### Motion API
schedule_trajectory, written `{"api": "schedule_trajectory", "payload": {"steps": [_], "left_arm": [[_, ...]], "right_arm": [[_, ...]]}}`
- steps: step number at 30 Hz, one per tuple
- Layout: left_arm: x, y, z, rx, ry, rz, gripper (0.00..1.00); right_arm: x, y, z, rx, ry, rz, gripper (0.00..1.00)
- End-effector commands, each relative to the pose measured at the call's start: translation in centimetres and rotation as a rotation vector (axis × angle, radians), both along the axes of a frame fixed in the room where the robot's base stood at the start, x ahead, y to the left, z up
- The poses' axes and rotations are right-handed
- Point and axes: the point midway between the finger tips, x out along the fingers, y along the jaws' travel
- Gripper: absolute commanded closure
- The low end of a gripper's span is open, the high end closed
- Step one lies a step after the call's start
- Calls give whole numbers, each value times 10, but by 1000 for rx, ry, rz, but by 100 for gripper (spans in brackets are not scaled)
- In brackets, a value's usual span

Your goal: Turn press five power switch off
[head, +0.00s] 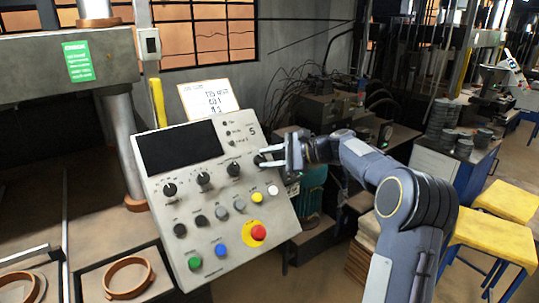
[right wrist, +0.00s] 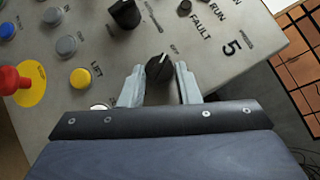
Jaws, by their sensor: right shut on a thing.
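The press five control panel (head: 165,205) is a tilted grey box with a dark screen, marked with a 5. Its power switch (right wrist: 159,68) is a black rotary knob at the panel's upper right edge, with a small label beside it that looks like OFF. My right gripper (head: 277,156) reaches in from the right and is shut on this knob. In the right wrist view its two pale fingers (right wrist: 160,80) stand on either side of the knob. A pale line on the knob points up and slightly right there. My left gripper is not in view.
Other black knobs (head: 203,178) lie left of the switch. A red mushroom button on yellow (head: 258,232), a yellow button (head: 257,197) and a white button (head: 272,190) are close below. Yellow stools (head: 495,237) stand at right. Brown rings (head: 128,277) lie at lower left.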

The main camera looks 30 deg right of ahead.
Motion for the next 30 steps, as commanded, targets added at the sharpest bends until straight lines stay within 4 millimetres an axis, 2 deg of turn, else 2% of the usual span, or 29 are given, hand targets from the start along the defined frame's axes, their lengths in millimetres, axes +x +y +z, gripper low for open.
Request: {"api": "schedule_trajectory", "payload": {"steps": [14,15,19,30], "left_arm": [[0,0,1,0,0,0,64],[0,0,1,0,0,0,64],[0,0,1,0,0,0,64],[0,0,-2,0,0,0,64]], "right_arm": [[0,1,-2,-12,3,13,93],[0,1,-2,-12,3,13,67],[0,1,-1,-11,2,12,50],[-5,-5,1,-11,-1,8,49]]}}
